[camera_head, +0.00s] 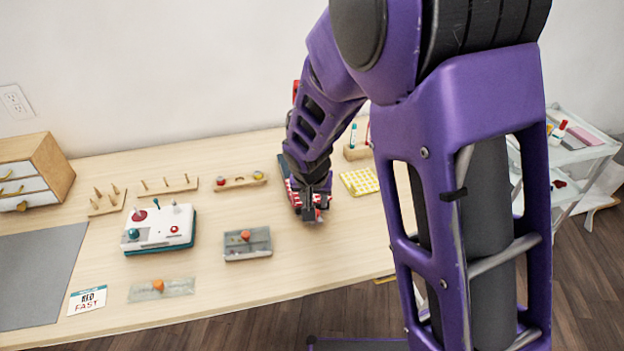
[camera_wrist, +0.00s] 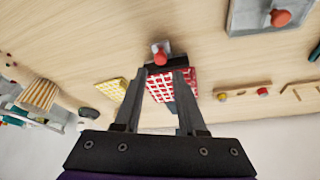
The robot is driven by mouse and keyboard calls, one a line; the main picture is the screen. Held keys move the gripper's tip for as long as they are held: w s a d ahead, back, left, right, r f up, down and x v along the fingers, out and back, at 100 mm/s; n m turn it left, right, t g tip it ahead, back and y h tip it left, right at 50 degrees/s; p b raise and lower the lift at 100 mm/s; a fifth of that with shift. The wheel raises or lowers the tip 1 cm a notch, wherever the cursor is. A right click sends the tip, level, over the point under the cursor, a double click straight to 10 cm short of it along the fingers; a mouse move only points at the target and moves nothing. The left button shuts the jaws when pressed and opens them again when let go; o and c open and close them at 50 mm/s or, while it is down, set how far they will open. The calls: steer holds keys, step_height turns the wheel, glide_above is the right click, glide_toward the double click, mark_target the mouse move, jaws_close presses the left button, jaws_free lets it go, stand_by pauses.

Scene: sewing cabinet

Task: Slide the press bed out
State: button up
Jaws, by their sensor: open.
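The press bed (camera_wrist: 168,80) carries a red-and-white checked cloth and shows between my fingers in the wrist view. A red knob (camera_wrist: 160,56) stands on a dark grey front piece at the bed's near-table-edge end. My gripper (camera_wrist: 160,76) is open, its two fingertips on either side of the bed just short of the knob. I cannot tell whether they touch anything. In the head view my gripper (camera_head: 318,203) is over the front end of the press (camera_head: 287,183), and my arm hides much of it.
A grey tray with an orange-red knob (camera_head: 248,254) stands left of the press. A white box with several knobs (camera_head: 160,238) is farther left. A yellow checked cloth (camera_head: 360,181) lies to the right. The tabletop (camera_head: 300,262) in front of the press is clear.

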steer(key=v, duration=1)
steer(key=shift+s+r+p, duration=0.25)
steer(key=shift+r+p, duration=0.1)
steer(key=shift+p, duration=0.1)
steer(key=shift+s, duration=0.1)
